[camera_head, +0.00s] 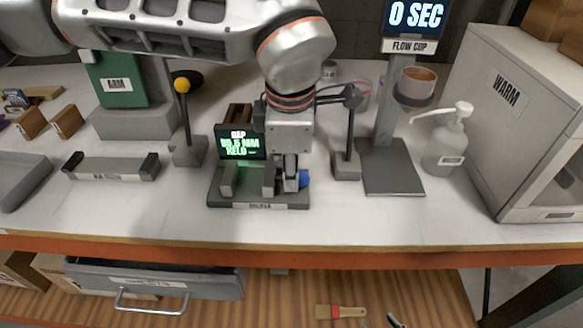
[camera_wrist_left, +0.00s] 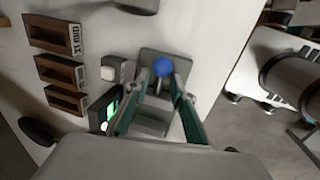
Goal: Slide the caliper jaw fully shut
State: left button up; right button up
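The caliper (camera_head: 258,205) is a dark base on the table. A fixed grey jaw (camera_head: 228,180) stands at its left and a second grey jaw block (camera_head: 268,180) to the right, with a clear gap between them. Its blue knob (camera_head: 304,179) is at the right end and also shows in the left wrist view (camera_wrist_left: 162,67). My left gripper (camera_head: 291,180) points down at the knob, its fingertips on both sides of it. I cannot tell whether they grip it. A green-lit screen (camera_head: 240,145) stands behind the jaws. My right gripper is out of view.
Thin posts on grey bases stand left (camera_head: 188,150) and right (camera_head: 346,165) of the caliper. The flow cup stand (camera_head: 393,182), pump bottle (camera_head: 446,150) and warm cabinet (camera_head: 500,110) are further right. The front table strip is clear.

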pick_arm(q)
grip_shut()
jog(key=shift+a+r, duration=0.1)
jog(key=shift+a, duration=0.05)
